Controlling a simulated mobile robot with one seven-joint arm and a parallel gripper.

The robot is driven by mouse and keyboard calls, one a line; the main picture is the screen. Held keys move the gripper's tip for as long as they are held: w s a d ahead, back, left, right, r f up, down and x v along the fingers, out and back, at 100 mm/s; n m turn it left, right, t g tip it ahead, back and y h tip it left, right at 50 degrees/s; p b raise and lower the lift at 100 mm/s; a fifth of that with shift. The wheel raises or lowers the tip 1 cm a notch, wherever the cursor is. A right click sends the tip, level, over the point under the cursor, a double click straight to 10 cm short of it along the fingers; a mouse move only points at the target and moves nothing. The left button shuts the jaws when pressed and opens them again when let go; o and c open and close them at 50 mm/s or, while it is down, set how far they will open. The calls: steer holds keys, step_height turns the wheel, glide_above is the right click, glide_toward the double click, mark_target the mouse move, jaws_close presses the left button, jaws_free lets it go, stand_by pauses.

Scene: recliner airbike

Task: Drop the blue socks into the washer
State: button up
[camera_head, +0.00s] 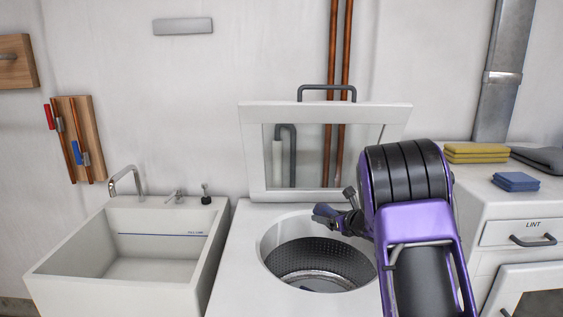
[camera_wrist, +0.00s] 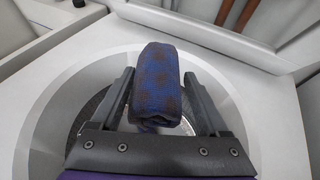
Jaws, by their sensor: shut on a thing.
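The blue socks (camera_wrist: 157,82), a rolled bundle with dark brown spots, are between the two fingers of my gripper (camera_wrist: 160,100) in the wrist view. My gripper is shut on them. In the head view my gripper (camera_head: 338,218) reaches in from the right, and the blue socks (camera_head: 325,212) show at its tip.
A white sink (camera_head: 60,262) with a faucet stands left of the washer. A white dryer (camera_head: 480,200) on the right carries folded yellow cloths (camera_head: 476,152), a folded blue cloth (camera_head: 516,181) and a dark grey cloth (camera_head: 545,158). Copper pipes run behind the raised lid.

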step_height(320, 180, down, 13)
steer(key=b, duration=0.2)
steer(key=shift+s+b, duration=0.25)
steer(key=shift+b, duration=0.1)
steer(key=o, duration=1.2)
steer(key=shift+d+r, duration=0.1)
steer(key=shift+r, duration=0.05)
step_height(320, 180, up, 10)
steer(key=shift+p, duration=0.55)
